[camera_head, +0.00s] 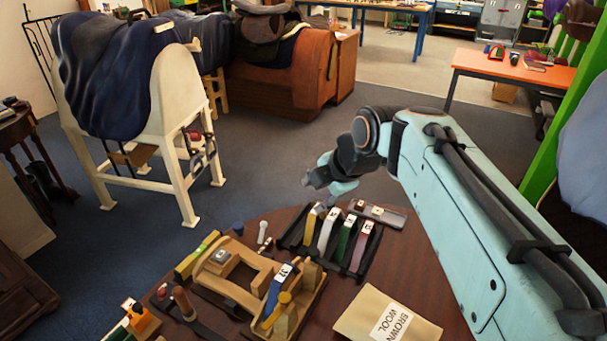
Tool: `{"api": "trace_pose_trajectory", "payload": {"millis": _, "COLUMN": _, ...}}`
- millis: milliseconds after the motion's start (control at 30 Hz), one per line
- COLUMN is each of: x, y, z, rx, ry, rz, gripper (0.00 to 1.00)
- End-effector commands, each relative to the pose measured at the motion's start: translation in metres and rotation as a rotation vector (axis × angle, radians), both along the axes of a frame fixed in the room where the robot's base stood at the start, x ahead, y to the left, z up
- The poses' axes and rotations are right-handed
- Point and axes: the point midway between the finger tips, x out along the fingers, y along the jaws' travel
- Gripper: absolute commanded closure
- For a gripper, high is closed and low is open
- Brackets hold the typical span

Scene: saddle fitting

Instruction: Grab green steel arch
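The green steel arch (346,240) stands in a dark rack (288,241) on the round wooden table. It is third from the left, between a white arch (327,232) and a maroon arch (362,248). A yellow arch (311,224) stands at the rack's left end. My gripper (331,192) hangs above and behind the rack, near the tops of the white and green arches in the picture. It appears apart from them. Its fingers are small and partly hidden, so I cannot tell whether they are open.
A grey tray (393,218) with small parts lies right of the rack. A wooden frame (228,287) and a blue labelled piece (278,287) are at left. A brown wool packet (365,314) lies in front. A saddle stand (178,95) stands beyond the table.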

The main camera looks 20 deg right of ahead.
Motion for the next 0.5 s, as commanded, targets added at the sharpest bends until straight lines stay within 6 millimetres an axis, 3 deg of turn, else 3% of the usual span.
{"api": "trace_pose_trajectory", "payload": {"millis": 33, "x": 0.032, "y": -0.021, "z": -0.007, "rx": -0.093, "ry": -0.021, "rz": 0.069, "gripper": 0.61}}
{"api": "trace_pose_trajectory", "payload": {"millis": 100, "x": 0.07, "y": -0.048, "z": -0.02, "rx": -0.23, "ry": -0.041, "rz": 0.166, "gripper": 0.61}}
{"api": "trace_pose_trajectory", "payload": {"millis": 233, "x": 0.124, "y": -0.089, "z": -0.063, "rx": -0.452, "ry": 0.002, "rz": 0.305, "gripper": 0.61}}
{"api": "trace_pose_trajectory", "payload": {"millis": 367, "x": 0.152, "y": -0.116, "z": -0.123, "rx": -0.575, "ry": 0.116, "rz": 0.36, "gripper": 0.61}}
{"api": "trace_pose_trajectory", "payload": {"millis": 500, "x": 0.152, "y": -0.132, "z": -0.184, "rx": -0.634, "ry": 0.253, "rz": 0.393, "gripper": 0.61}}
